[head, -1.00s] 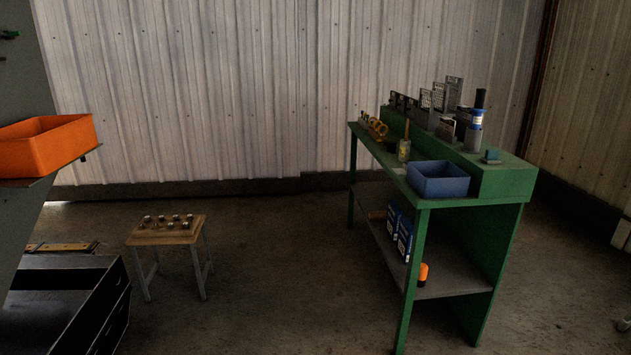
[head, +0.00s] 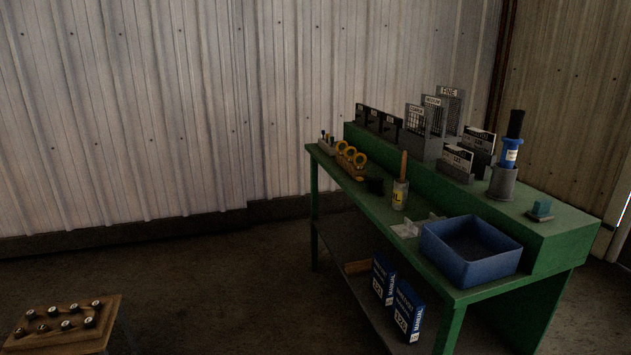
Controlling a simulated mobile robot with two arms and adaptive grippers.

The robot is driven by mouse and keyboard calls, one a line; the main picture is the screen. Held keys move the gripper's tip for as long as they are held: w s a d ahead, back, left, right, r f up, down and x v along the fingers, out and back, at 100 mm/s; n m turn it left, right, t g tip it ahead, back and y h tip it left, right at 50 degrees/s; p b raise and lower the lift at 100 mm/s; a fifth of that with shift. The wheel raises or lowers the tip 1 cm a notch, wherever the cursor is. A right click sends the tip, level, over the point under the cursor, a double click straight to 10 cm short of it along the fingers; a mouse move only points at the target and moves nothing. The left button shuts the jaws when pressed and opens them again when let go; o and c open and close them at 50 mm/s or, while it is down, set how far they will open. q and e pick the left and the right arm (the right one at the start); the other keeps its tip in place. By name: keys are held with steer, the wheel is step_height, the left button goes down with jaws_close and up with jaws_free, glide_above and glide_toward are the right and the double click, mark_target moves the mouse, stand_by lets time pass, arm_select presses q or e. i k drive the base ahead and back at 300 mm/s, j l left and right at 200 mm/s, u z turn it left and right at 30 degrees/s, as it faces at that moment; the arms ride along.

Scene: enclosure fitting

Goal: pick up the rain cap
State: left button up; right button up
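I cannot pick out a rain cap for certain. A pale grey, angled piece (head: 405,230) lies on the green workbench (head: 562,242) just left of a blue open bin (head: 460,266); it is too small to tell what it is. The bin's visible inside looks empty, though its near wall hides part of the floor. Neither of my grippers shows in the head view.
A can with a brush (head: 400,194), yellow rings in a holder (head: 351,156) and a teal block (head: 541,209) stand on the bench. Floor between is clear.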

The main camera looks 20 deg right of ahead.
mark_target(373, 187)
steer(key=i+j+z, duration=0.15)
steer(key=i+z, duration=0.3)
steer(key=i, duration=0.15)
steer(key=i+j+z, duration=0.4)
steer(key=i, duration=0.2)
steer(key=i+j+z, duration=0.45)
steer(key=i, duration=0.05)
